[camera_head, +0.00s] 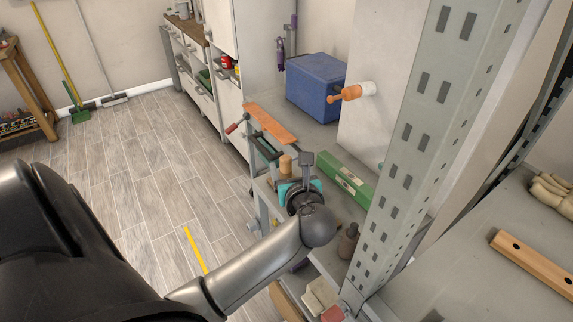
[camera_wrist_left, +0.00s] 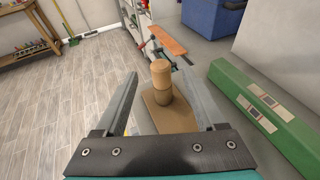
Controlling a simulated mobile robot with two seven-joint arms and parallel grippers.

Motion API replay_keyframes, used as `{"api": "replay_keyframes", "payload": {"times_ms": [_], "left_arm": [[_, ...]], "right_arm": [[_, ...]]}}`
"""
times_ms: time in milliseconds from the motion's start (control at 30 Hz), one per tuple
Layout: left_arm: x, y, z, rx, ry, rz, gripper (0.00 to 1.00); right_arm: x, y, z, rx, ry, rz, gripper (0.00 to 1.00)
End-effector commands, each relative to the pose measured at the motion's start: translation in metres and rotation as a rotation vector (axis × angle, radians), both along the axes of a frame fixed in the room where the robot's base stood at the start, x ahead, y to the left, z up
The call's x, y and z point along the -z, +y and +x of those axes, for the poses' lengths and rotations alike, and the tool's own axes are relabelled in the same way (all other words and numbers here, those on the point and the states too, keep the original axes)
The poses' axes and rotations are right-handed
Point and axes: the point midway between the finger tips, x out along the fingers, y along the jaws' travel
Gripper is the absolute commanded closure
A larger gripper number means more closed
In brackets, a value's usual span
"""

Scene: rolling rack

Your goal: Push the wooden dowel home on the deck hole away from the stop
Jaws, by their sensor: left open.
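The wooden dowel (camera_wrist_left: 160,74) stands about upright on a brown wooden deck (camera_wrist_left: 157,121) in the left wrist view, and its top also shows in the head view (camera_head: 285,164). My left gripper (camera_wrist_left: 158,84) is open, with one finger on each side of the dowel in that view. Neither finger clearly touches it. In the head view my left gripper (camera_head: 287,158) is over the shelf, around the dowel. The dowel's lower end is hard to make out, so I cannot tell how deep it sits. I cannot make out the stop. My right gripper is not in view.
A green box (camera_head: 346,179) lies right of the gripper. A clamp (camera_head: 240,124) and an orange board (camera_head: 270,122) are beyond it, with a blue crate (camera_head: 316,86) at the back. A perforated grey rack post (camera_head: 410,140) rises at right. Open floor is at left.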

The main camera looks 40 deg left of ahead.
Motion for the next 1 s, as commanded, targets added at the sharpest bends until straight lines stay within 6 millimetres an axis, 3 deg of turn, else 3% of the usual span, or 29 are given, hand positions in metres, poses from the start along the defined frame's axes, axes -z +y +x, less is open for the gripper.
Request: {"api": "replay_keyframes", "payload": {"times_ms": [100,333,633,1000], "left_arm": [[0.005,0.013,0.011,0.001,0.0,0.003,0.28],[0.009,0.024,0.019,0.0,0.0,0.001,0.28],[0.022,0.052,0.041,0.0,0.001,0.004,0.28],[0.025,0.058,0.047,0.001,0.0,0.0,0.28]], "right_arm": [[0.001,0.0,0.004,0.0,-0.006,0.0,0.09],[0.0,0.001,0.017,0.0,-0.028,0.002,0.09],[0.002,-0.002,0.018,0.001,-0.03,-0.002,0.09],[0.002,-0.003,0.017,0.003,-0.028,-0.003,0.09]]}}
